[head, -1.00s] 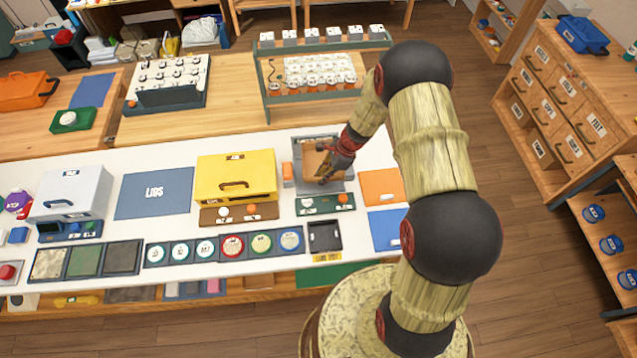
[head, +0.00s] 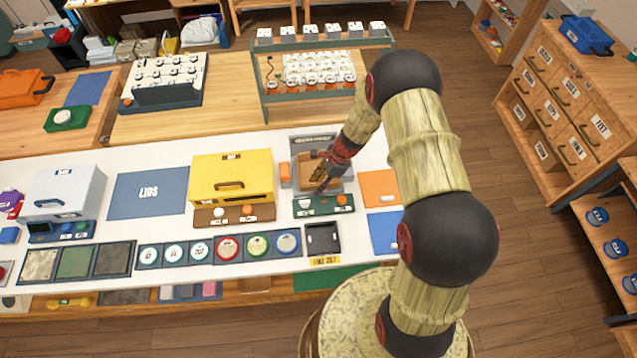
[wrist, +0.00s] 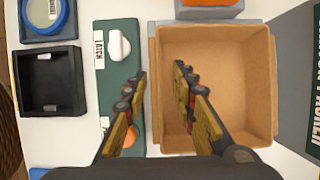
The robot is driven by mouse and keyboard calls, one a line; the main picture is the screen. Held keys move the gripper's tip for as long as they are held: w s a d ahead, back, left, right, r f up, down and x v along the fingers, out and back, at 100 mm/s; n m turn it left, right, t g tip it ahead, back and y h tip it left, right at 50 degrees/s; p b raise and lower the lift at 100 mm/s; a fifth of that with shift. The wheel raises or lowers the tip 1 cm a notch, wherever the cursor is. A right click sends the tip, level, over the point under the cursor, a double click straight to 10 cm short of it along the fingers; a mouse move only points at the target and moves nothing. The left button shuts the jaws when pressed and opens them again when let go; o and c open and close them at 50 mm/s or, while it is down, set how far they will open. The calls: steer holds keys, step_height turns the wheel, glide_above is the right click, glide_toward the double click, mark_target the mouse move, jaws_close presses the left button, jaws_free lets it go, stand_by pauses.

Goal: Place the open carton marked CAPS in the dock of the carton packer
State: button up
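The open tan carton (wrist: 225,75) is empty inside and sits upright at the grey dock of the carton packer (wrist: 291,52). In the head view the carton (head: 309,173) is partly hidden by my gripper, below the packer's lettered back panel (head: 314,141). No CAPS mark is readable on it. My gripper (wrist: 161,70) is open, its fingers on either side of the carton's left wall in the wrist view: one over the inside, one outside above the green panel. Both fingers look apart from the wall. My gripper (head: 318,176) also shows in the head view.
The green panel (wrist: 118,75) with a white knob labelled LATCH and an orange button (wrist: 130,137) lies beside the dock. A black tray (wrist: 50,80) is left of it. A yellow box (head: 231,178) stands left of the packer; orange (head: 379,188) and blue mats lie right.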

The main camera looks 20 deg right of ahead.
steer(key=shift+r, duration=0.1)
steer(key=v, duration=1.1)
steer(key=shift+d+r+p, duration=0.1)
steer(key=shift+r+p, duration=0.1)
steer(key=shift+p, duration=0.2)
steer(key=s+a+r+n+t+h, duration=0.1)
steer(key=s+r+n, duration=0.15)
steer(key=r, duration=0.55)
steer(key=s+a+r+n, duration=0.2)
steer(key=r+n, duration=0.2)
steer(key=r, duration=0.4)
steer(key=s+a+r+n+t+h, duration=0.1)
steer(key=s+r+n, duration=0.25)
steer(key=r, duration=0.45)
steer(key=s+r+n+t+h, duration=0.1)
steer(key=s+r+n, duration=0.4)
steer(key=s, duration=0.3)
steer(key=s+r+n+t+h, duration=0.1)
steer(key=s+r+n, duration=0.4)
steer(key=s, duration=0.3)
steer(key=shift+s+a+r+t, duration=0.15)
steer(key=shift+s+r+t, duration=0.15)
steer(key=shift+r, duration=0.45)
